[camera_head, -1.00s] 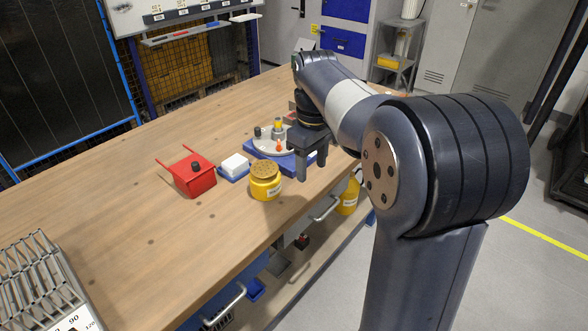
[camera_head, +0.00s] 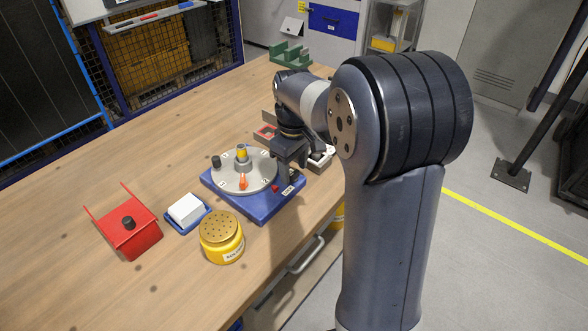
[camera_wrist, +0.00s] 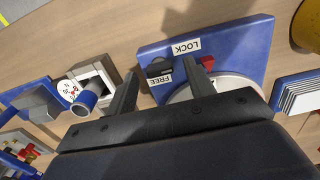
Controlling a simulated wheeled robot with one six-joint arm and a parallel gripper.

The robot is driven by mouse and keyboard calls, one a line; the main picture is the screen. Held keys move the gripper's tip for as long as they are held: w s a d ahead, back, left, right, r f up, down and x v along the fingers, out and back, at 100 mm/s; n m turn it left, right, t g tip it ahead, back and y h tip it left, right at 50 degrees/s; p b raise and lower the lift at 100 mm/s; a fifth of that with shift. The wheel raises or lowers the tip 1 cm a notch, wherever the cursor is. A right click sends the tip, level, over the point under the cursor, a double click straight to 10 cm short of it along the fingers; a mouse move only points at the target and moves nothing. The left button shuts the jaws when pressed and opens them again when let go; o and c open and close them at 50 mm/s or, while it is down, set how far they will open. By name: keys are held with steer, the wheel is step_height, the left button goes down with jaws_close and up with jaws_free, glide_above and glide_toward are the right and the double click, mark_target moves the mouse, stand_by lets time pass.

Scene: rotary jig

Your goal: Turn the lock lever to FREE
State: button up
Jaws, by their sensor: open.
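The rotary jig is a blue base (camera_head: 262,205) with a pale round disc (camera_head: 229,181). In the wrist view the base (camera_wrist: 240,35) carries a LOCK label (camera_wrist: 186,47) and a FREE label (camera_wrist: 160,80), both upside down. A small red part (camera_wrist: 208,63), seemingly the lock lever's end, is near LOCK beside my right-hand finger. It also shows in the head view (camera_head: 275,188). A dark part (camera_wrist: 159,67) is near FREE; I cannot tell whether it belongs to the lever. My gripper (camera_head: 290,172) is open above the base's right side, its fingers (camera_wrist: 163,80) pointing at the labels.
An orange pointer (camera_head: 243,181), a yellow-topped post (camera_head: 241,154) and a black knob (camera_head: 216,162) are on the disc. A yellow jar (camera_head: 221,240), a white block in a blue tray (camera_head: 186,209) and a red fixture (camera_head: 130,231) stand left. Trays and a green fixture (camera_head: 290,55) lie behind.

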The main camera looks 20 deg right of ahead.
steer(key=shift+f, duration=0.45)
steer(key=shift+c, duration=0.2)
steer(key=c, duration=0.9)
steer(key=shift+c, duration=0.2)
